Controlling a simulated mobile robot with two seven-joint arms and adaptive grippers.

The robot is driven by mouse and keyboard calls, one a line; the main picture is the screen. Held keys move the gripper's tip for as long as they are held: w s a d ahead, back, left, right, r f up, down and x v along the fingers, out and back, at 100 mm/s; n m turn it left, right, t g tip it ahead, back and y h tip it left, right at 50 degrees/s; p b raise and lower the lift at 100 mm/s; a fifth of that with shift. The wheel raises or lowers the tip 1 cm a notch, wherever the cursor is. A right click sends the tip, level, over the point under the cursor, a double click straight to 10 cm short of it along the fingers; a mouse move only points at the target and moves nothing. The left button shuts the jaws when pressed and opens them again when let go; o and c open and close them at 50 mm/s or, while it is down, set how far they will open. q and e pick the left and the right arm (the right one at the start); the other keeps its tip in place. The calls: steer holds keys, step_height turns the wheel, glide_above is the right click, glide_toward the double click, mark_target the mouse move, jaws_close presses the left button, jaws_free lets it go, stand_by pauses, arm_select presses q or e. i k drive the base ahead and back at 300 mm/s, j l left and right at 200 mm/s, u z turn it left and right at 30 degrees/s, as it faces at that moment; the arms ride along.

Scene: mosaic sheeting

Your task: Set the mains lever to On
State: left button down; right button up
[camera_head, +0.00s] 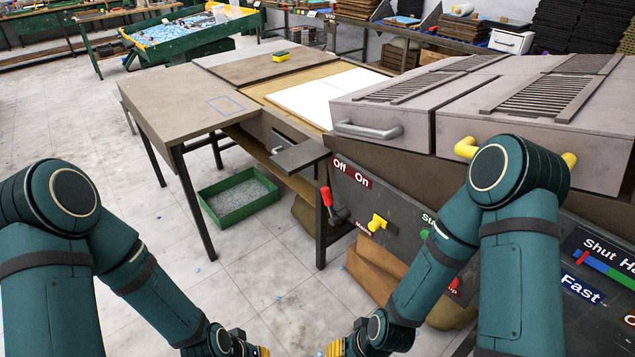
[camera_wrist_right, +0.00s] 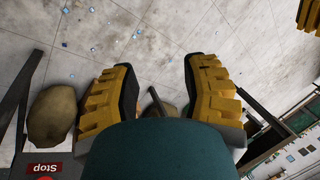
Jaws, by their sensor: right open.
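The mains lever (camera_head: 327,197) has a red handle and a dark pivot. It stands on the side panel of the machine, leaning left, on the side of the red "Off" label (camera_head: 340,163). The red "On" label (camera_head: 362,181) is to the right of it. My right gripper (camera_wrist_right: 160,80) is open and empty in the wrist view, with floor behind it. It also shows at the bottom edge of the head view (camera_head: 340,348), below the lever and apart from it. My left gripper (camera_head: 252,350) is mostly cut off at the bottom edge; its jaws cannot be judged.
A dark shelf plate (camera_head: 300,156) juts out above and left of the lever. A green tray (camera_head: 238,200) is under the table.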

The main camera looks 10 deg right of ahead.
mark_target(335, 220)
steer(key=i+j+z, duration=0.2)
steer(key=i+j, duration=1.15)
steer(key=j, duration=0.1)
